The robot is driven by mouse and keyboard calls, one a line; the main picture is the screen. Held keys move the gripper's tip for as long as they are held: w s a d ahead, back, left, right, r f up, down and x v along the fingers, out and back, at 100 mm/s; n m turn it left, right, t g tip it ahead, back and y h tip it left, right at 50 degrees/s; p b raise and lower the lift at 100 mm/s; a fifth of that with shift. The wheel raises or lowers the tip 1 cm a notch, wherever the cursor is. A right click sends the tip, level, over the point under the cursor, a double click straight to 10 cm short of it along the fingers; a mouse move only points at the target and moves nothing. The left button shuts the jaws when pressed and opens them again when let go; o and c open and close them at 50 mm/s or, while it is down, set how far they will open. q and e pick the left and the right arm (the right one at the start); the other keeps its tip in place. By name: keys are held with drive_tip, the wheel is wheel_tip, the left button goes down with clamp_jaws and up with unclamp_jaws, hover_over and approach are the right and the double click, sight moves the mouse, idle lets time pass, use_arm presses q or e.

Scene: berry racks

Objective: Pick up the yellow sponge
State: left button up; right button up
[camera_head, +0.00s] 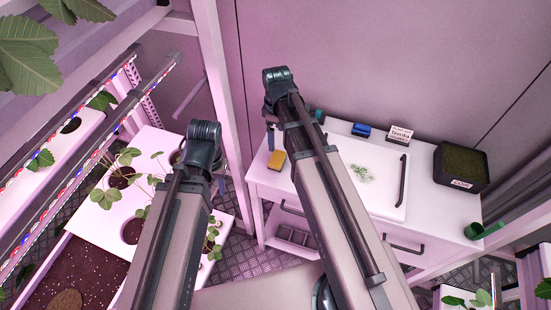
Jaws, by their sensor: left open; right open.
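The yellow sponge (276,160) lies on the white cabinet top (330,190), near its left end. My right gripper (292,134) is over the back left of the cabinet top, just behind and to the right of the sponge in the picture. It is open, with one finger showing left of my arm close above the sponge; my arm hides most of the rest. I cannot tell how high it is. My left gripper (200,172) is open over the right edge of the plant rack, left of the cabinet; its own arm mostly hides it. No object shows in either gripper.
On the cabinet top are a blue object (361,129), a small labelled box (399,134), a white tray (385,198) with a green sprig and a black handle, and a black crate (460,167). Strawberry plants fill the rack (95,235) at left. A white post (226,110) stands between.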

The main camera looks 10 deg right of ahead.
drive_tip(key=b, duration=0.8)
hover_over(277, 157)
wheel_tip(277, 157, down, 8)
drive_tip(key=shift+a, duration=0.15)
drive_tip(key=f+b, duration=0.5)
drive_tip(key=shift+s+d+f, duration=0.1)
drive_tip(key=shift+d+f, duration=0.1)
drive_tip(key=shift+f, duration=0.05)
drive_tip(key=shift+r, duration=0.15)
drive_tip(key=shift+c, duration=0.2)
drive_tip(key=c, duration=0.9)
drive_tip(key=shift+r, duration=0.1)
